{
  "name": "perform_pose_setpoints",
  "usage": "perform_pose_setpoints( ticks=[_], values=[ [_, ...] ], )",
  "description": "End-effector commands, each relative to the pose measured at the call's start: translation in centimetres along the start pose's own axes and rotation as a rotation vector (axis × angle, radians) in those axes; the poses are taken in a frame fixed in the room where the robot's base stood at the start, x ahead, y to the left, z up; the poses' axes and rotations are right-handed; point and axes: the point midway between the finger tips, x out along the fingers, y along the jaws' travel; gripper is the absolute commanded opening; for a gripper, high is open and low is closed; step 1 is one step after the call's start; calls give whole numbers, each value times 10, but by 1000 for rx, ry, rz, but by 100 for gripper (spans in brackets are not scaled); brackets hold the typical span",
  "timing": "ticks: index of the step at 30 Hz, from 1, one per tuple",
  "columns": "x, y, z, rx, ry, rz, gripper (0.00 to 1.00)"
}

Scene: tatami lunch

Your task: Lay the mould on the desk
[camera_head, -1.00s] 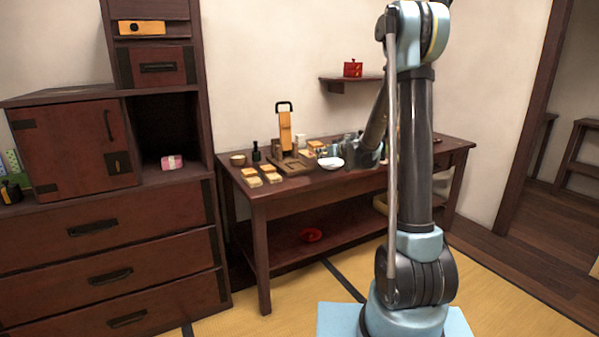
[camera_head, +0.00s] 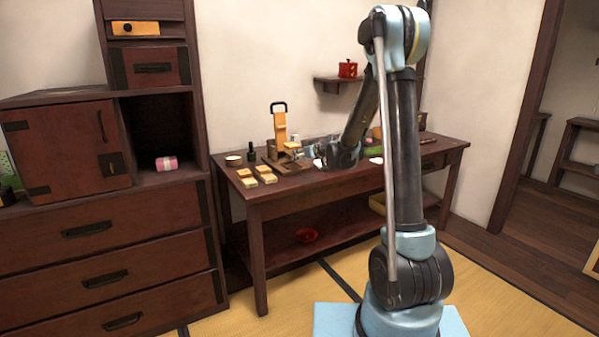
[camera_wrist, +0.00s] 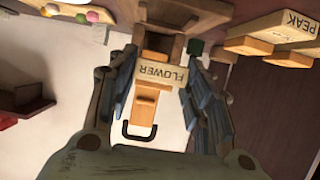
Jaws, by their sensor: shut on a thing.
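The mould, a pale wooden block marked FLOWER (camera_wrist: 163,73), is between the two fingers of my gripper (camera_wrist: 165,66) in the wrist view. My gripper appears shut on it. In the head view my gripper (camera_head: 318,155) is low over the left half of the dark wooden desk (camera_head: 330,181), with the small pale mould (camera_head: 291,146) at its left. Whether the mould touches anything beneath it is hard to tell. Right behind it stands an orange wooden upright with a black handle (camera_head: 280,126), also in the wrist view (camera_wrist: 143,107).
Two pairs of pale blocks (camera_head: 265,173) lie at the desk's left front; one block in the wrist view reads PEAK (camera_wrist: 288,24). A small bowl (camera_head: 233,160) and a dark bottle (camera_head: 251,153) stand behind them. A white dish (camera_head: 376,160) is right of my gripper. The desk's front strip is clear.

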Motion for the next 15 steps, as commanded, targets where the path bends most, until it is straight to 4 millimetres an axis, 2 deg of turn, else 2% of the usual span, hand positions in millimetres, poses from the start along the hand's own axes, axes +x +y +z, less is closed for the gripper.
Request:
perform_pose_setpoints(
  ticks=[4,15],
  values=[
    [8,0,19,0,0,0,21],
    [16,0,39,0,0,0,21]
  ],
)
